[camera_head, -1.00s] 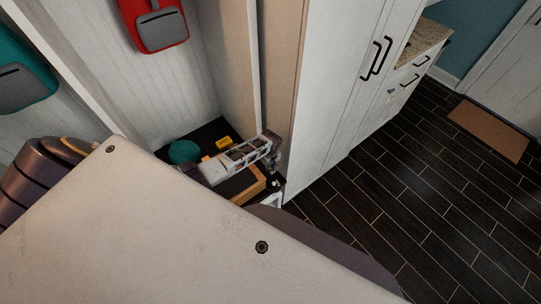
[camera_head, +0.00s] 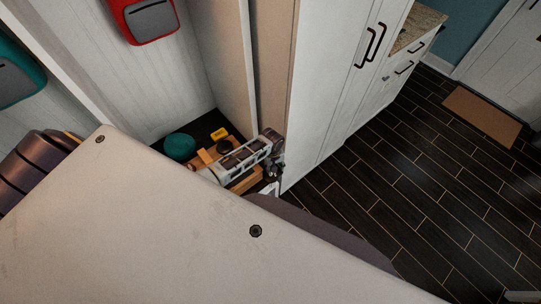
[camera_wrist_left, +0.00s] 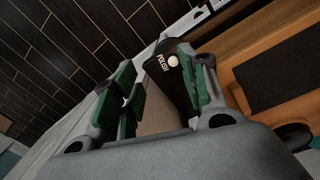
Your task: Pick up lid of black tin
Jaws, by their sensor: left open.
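The black tin (camera_wrist_left: 181,88) shows in the left wrist view, with "POLISH" in pale letters and a pale round spot on it. I cannot make out the seam between lid and body. My left gripper (camera_wrist_left: 163,78) is open, its green-padded fingers on either side of the view of the tin. The tin appears close to the right finger; I cannot tell whether they touch. In the head view my left gripper (camera_head: 274,168) is over the right end of the shelf, and the tin cannot be made out there. My right gripper is not in view.
A wooden tray (camera_wrist_left: 246,98) lies beside the gripper. A teal round thing (camera_head: 180,146) and a yellow box (camera_head: 220,133) sit on the dark shelf behind. A tall white cabinet (camera_head: 335,90) stands close on the right. Dark floor (camera_head: 400,200) is open beyond.

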